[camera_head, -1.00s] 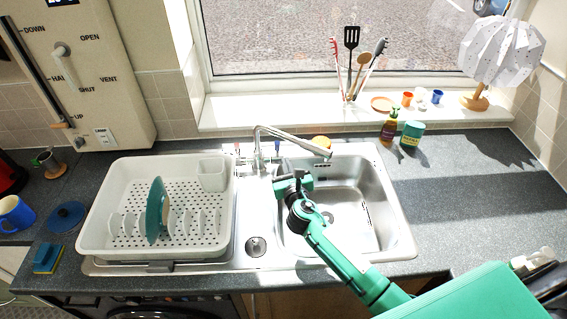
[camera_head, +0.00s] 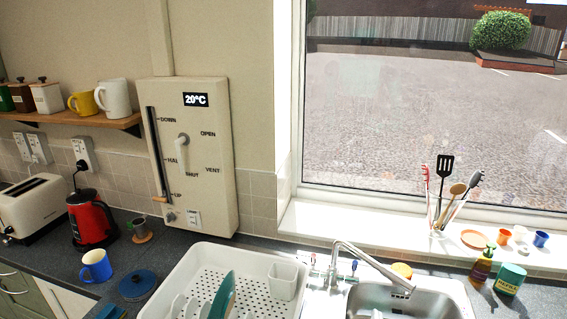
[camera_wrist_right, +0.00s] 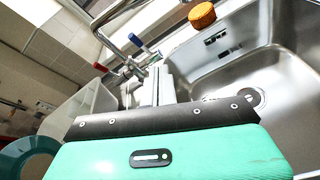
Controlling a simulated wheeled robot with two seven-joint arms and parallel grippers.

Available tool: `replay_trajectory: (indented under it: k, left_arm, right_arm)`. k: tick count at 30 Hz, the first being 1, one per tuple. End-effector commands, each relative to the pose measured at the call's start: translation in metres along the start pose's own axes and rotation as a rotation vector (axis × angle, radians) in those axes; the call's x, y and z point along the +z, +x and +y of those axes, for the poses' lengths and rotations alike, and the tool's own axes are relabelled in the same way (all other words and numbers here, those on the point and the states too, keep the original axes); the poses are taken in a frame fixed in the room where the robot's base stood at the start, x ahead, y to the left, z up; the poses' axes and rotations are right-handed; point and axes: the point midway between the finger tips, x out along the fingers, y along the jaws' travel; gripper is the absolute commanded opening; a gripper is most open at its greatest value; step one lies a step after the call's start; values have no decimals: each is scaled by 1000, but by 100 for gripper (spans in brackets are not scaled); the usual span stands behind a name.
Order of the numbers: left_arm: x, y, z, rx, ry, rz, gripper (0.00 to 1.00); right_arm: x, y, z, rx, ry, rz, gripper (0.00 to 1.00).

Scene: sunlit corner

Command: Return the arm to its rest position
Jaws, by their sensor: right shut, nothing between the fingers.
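My right gripper (camera_wrist_right: 157,85) shows in the right wrist view. Its narrow grey fingers are shut with nothing between them, and they extend over the sink area toward the tap. The rest of the right arm is out of that view. The steel sink basin also fills the right of the wrist view (camera_wrist_right: 285,60). My left gripper is not in view.
The chrome tap (camera_head: 370,262) arches over the sink, with an orange sponge-like item (camera_head: 402,270) behind it. The white dish rack (camera_head: 190,270) with a teal plate (camera_head: 222,297) stands to the left. A soap bottle (camera_head: 482,267) and green tub (camera_head: 509,279) stand right.

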Motion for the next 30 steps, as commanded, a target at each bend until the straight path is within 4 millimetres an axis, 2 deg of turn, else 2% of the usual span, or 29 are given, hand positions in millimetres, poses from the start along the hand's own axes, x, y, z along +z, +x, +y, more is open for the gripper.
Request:
replay_trajectory:
  k: [1, 6, 11, 15, 21, 30]
  left_arm:
    - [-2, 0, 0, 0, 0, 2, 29]
    - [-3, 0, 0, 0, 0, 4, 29]
    - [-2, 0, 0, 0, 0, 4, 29]
    - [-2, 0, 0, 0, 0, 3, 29]
    - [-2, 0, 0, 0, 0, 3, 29]
    - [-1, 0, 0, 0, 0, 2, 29]
  right_arm:
    - [-7, -13, -12, -48, 147, 42, 0]
    - [-30, -56, -47, -240, 652, 153, 0]
    - [-52, -103, -73, -463, 1096, 215, 0]
    - [-68, -149, -89, -686, 1446, 230, 0]
    - [-80, -202, -100, -957, 1780, 196, 0]
    - [-86, -259, -106, -1261, 2063, 102, 0]
